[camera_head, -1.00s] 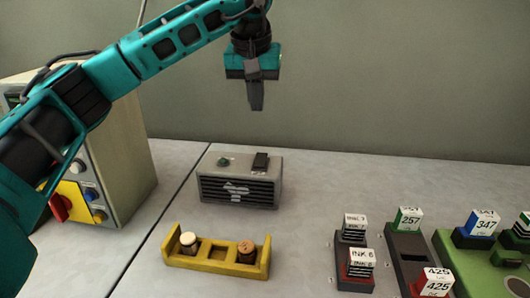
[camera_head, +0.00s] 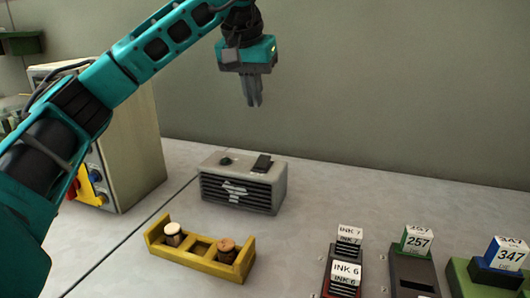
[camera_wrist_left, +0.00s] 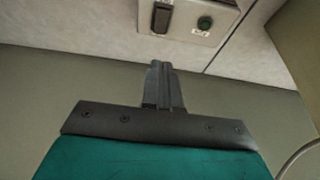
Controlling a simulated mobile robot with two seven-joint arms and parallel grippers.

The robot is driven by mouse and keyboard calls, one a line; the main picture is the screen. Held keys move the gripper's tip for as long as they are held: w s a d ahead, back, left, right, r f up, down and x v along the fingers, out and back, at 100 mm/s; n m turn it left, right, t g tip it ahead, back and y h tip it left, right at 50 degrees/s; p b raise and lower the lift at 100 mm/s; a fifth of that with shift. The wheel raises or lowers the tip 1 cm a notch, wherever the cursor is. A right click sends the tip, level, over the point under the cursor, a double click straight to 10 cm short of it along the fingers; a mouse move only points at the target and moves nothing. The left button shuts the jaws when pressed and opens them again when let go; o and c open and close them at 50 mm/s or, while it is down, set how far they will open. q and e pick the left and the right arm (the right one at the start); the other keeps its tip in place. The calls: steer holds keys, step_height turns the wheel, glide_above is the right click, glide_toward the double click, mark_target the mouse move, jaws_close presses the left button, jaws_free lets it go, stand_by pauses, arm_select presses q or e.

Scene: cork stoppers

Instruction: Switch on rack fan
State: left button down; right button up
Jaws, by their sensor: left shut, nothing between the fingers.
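The rack fan (camera_head: 238,187) is a grey box with a dark slatted front and a white fan mark. It stands on the table near the back wall. On its top are a black rocker switch (camera_head: 262,163) and a small green round part (camera_head: 226,161). The left wrist view also shows the switch (camera_wrist_left: 162,17) and the green part (camera_wrist_left: 204,23). My left gripper (camera_head: 255,104) is shut and empty, pointing down above the fan and apart from it. Its fingers show in the wrist view (camera_wrist_left: 161,66). My right gripper is out of view.
A yellow rack (camera_head: 199,254) with two cork stoppers stands in front of the fan. A beige cabinet (camera_head: 128,160) with coloured knobs is at left. Labelled ink blocks (camera_head: 345,275) and number blocks (camera_head: 417,241) stand at right. Table space right of the fan is clear.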

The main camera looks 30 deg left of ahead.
arm_select(q)
steer(key=shift+a, duration=0.1)
stand_by(0.3)
steer(key=b, duration=0.3)
glide_toward(263, 157)
steer(key=x, duration=0.5)
steer(key=shift+w+f, duration=0.15)
steer(key=shift+f, duration=0.25)
steer(key=shift+w+f, duration=0.1)
steer(key=shift+f, duration=0.3)
